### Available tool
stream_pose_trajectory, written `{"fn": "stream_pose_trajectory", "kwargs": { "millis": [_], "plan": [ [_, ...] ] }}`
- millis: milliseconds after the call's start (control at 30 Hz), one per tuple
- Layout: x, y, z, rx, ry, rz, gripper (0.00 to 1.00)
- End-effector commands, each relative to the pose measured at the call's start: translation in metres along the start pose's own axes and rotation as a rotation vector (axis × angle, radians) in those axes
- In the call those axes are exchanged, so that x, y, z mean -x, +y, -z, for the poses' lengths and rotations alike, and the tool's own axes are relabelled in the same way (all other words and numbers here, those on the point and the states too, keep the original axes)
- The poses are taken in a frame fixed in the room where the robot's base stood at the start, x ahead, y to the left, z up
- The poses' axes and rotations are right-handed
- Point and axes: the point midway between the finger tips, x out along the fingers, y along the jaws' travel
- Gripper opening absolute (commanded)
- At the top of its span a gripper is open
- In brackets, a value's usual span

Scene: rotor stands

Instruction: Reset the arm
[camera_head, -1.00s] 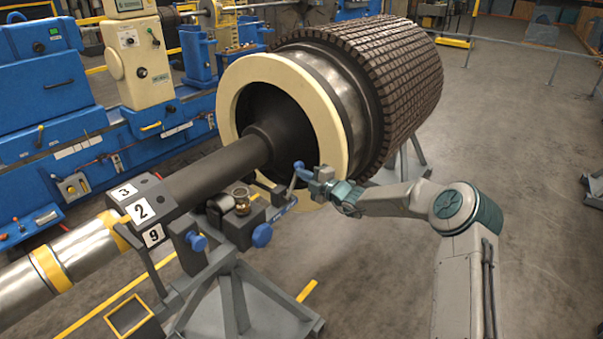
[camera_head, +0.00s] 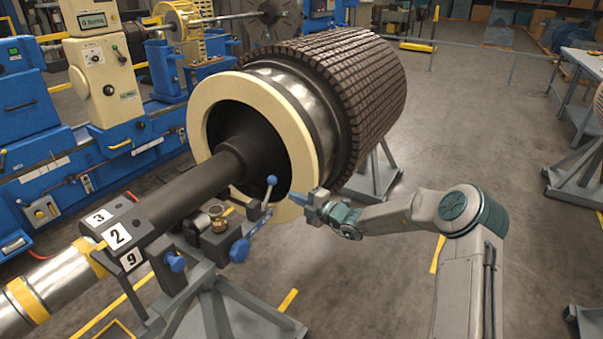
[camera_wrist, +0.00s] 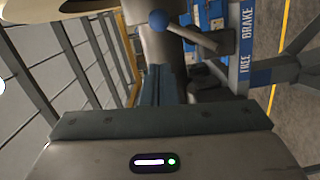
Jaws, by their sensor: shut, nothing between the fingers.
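My gripper (camera_head: 306,207) is shut and empty, just right of the stand's brake lever (camera_head: 266,190) and in front of the rotor's cream ring (camera_head: 203,103). My arm reaches leftward from its elbow, bent at the right of the head view. In the wrist view, my gripper's closed fingers (camera_wrist: 167,84) point up the picture. The lever's blue ball knob (camera_wrist: 158,20) is just beyond them, apart in the picture. The FREE/BRAKE plate (camera_wrist: 244,45) is to the right of the fingers.
The large rotor (camera_head: 350,90) with its dark shaft (camera_head: 190,195) rests on grey stands. Blue machines (camera_head: 25,100) stand at left. A workbench (camera_head: 582,62) is at right.

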Motion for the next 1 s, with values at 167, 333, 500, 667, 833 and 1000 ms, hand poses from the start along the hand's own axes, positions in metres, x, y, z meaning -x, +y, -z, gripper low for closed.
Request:
{"fn": "stream_pose_trajectory", "kwargs": {
  "millis": [167,333,500,667,833,1000],
  "plan": [
    [0.005,0.02,0.041,0.304,0.123,0.067,0.0],
    [0.026,0.036,0.091,0.743,0.311,0.145,0.0],
    [0.058,0.046,0.132,1.163,0.511,0.201,0.0],
    [0.097,0.055,0.162,1.533,0.714,0.231,0.0],
    [0.145,0.063,0.186,1.892,0.95,0.24,0.0],
    [0.198,0.072,0.205,2.21,1.208,0.227,0.0]
  ]
}}
